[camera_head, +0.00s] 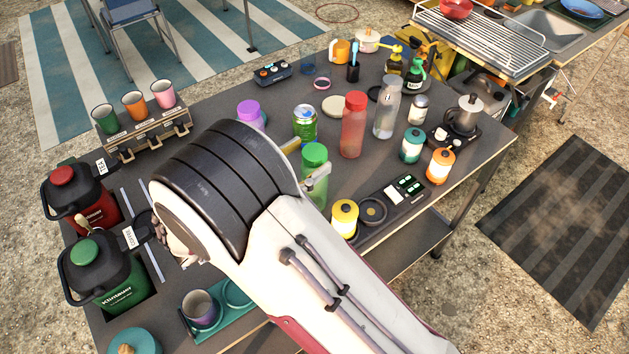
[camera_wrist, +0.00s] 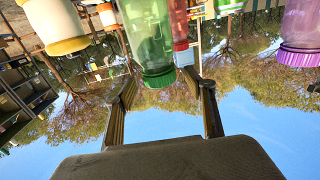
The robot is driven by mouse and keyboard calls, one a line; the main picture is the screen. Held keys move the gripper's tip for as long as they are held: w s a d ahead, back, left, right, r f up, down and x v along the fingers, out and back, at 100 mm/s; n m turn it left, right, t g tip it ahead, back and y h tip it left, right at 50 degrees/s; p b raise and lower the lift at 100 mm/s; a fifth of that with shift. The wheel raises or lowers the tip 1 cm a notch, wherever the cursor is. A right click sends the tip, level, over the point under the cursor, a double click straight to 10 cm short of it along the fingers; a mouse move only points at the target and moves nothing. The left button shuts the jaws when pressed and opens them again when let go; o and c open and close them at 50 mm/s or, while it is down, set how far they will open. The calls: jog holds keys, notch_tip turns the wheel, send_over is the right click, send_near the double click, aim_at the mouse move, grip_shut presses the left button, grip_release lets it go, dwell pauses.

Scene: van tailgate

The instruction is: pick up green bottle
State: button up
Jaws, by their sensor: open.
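The green bottle (camera_head: 314,156), translucent with a green cap, stands upright on the grey table, partly hidden by my arm and a finger in the head view. My gripper (camera_head: 304,163) is open at it, with one finger showing on each side. In the wrist view, which is upside down, the bottle (camera_wrist: 150,38) hangs cap-down at the fingertips of my open gripper (camera_wrist: 163,82), a little left of the middle between them. I cannot tell whether a finger touches it. Nothing is held.
A green can (camera_head: 305,124), a red bottle (camera_head: 353,126) and a purple-capped bottle (camera_head: 250,114) stand close behind. A clear bottle (camera_head: 386,112) is farther right.

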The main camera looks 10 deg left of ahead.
jog(key=shift+w+d, duration=0.4)
jog(key=shift+w, duration=0.1)
grip_shut()
